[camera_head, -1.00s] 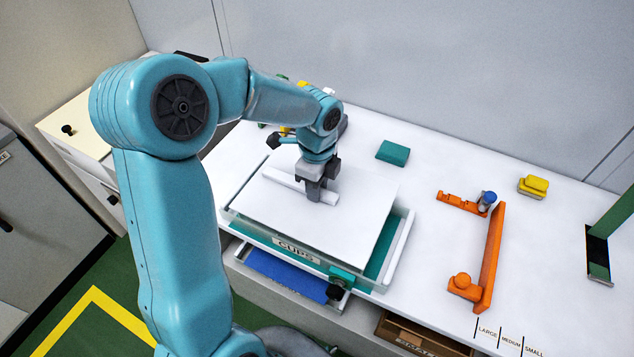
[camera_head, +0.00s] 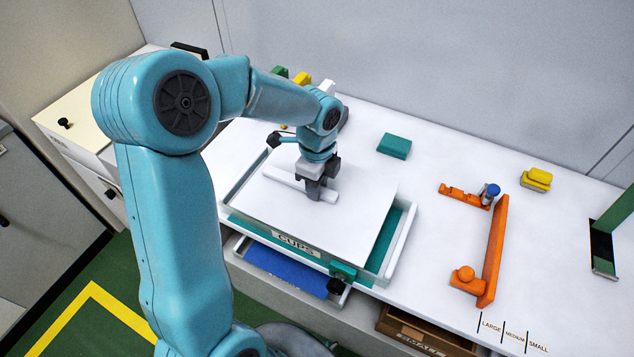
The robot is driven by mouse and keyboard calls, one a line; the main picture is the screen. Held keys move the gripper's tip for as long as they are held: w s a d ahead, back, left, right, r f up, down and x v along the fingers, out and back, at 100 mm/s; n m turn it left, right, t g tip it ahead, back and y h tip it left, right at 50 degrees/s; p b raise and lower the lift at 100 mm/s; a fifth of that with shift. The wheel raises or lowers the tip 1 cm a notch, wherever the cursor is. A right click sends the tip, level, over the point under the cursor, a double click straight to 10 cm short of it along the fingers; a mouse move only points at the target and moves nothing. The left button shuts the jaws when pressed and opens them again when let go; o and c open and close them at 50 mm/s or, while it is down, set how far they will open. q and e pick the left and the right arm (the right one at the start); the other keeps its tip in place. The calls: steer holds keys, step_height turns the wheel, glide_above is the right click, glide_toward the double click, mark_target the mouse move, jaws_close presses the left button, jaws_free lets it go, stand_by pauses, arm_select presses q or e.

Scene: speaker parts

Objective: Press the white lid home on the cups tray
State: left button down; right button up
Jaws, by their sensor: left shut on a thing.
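The white lid (camera_head: 345,225) is a flat white plate with a raised bar handle (camera_head: 285,178) across it. It lies over the cups tray (camera_head: 401,240), a light-walled tray with a teal inside and a CUPS label at its front. A teal strip of the tray's inside shows at the right, so the lid does not cover it there. My left gripper (camera_head: 314,190) points down and is shut on the handle. Whether the lid is fully seated cannot be told. My right gripper is not in view.
An orange bracket (camera_head: 493,250) with a blue-topped part stands to the right. A teal block (camera_head: 394,146) and yellow blocks (camera_head: 536,179) lie behind. A blue drawer or tray (camera_head: 285,272) sits below the cups tray's front.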

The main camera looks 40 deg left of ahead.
arm_select(q)
steer(key=shift+w, duration=0.15)
steer(key=shift+f+b, duration=0.4)
steer(key=shift+f, duration=0.25)
steer(key=c, duration=0.8)
jaws_free()
step_height(320, 180, up, 16)
steer(key=shift+r+p, duration=0.25)
steer(key=shift+p, duration=0.15)
